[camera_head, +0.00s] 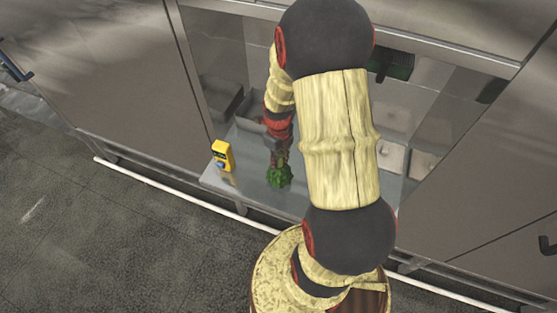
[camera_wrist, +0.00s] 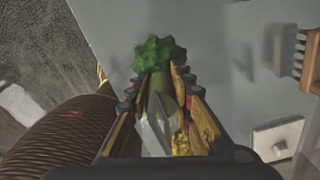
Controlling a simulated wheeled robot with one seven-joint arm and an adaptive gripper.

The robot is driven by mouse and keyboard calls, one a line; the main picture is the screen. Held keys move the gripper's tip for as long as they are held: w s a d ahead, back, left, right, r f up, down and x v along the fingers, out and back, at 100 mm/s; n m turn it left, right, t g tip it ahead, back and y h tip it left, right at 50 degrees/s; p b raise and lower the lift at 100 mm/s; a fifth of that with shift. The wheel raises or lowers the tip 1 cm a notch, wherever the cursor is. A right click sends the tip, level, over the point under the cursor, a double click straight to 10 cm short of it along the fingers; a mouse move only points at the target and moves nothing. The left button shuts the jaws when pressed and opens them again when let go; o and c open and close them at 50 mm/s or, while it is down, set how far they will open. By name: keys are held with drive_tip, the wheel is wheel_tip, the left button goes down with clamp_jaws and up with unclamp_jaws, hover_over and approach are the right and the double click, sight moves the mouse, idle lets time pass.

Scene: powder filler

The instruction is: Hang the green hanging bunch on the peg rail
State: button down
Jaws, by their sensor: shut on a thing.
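The green bunch (camera_head: 279,177) shows below my gripper (camera_head: 280,158) in the head view, over the front part of the metal work surface. In the wrist view the bunch (camera_wrist: 160,53) has a bumpy green head at the fingertips, with a paler stem running back between the fingers. My gripper (camera_wrist: 160,78) is shut on that stem. I cannot tell whether the bunch touches the surface. I cannot identify the peg rail for sure. A brown toothed piece (camera_wrist: 309,58) is cut off at the right edge of the wrist view.
A yellow device (camera_head: 222,155) with a blue part stands at the left front of the work surface (camera_head: 240,184). A dark green fixture (camera_head: 393,65) is high at the back. A white square plate (camera_wrist: 278,138) is at lower right in the wrist view. Metal panels flank the opening.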

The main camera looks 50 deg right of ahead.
drive_tip(key=shift+f, duration=0.3)
drive_tip(key=shift+d+f, duration=0.1)
drive_tip(key=shift+f, duration=0.25)
drive_tip(key=c, duration=1.6)
unclamp_jaws()
drive_tip(key=shift+r, duration=0.1)
